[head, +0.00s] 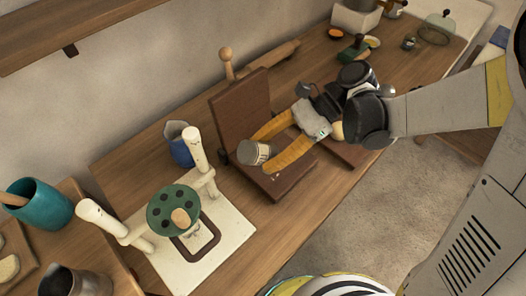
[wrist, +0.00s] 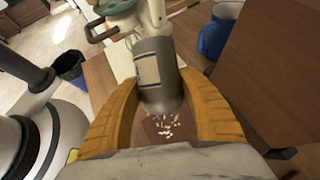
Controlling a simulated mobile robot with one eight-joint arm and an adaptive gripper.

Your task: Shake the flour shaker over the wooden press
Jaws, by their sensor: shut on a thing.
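The flour shaker (head: 250,153) is a grey can with a pale label. My gripper (head: 265,153) is shut on it, with one yellow-orange finger on each side. In the wrist view the shaker (wrist: 158,75) sits between the fingertips (wrist: 158,82), looking tilted. The wooden press (head: 242,108) is dark brown and hinged open, its lid standing up at the back. Its lower plate (head: 285,187) lies under my gripper and the shaker, partly hidden by the fingers. Several small white bits (wrist: 165,127) show just below the shaker in the wrist view, over a brown surface.
A white stand with a green disc (head: 173,208) is on a pale board (head: 235,243) at the front left. A blue cup (head: 180,145) stands left of the press. A rolling pin (head: 275,58) lies behind it. A teal pot (head: 38,205) is far left.

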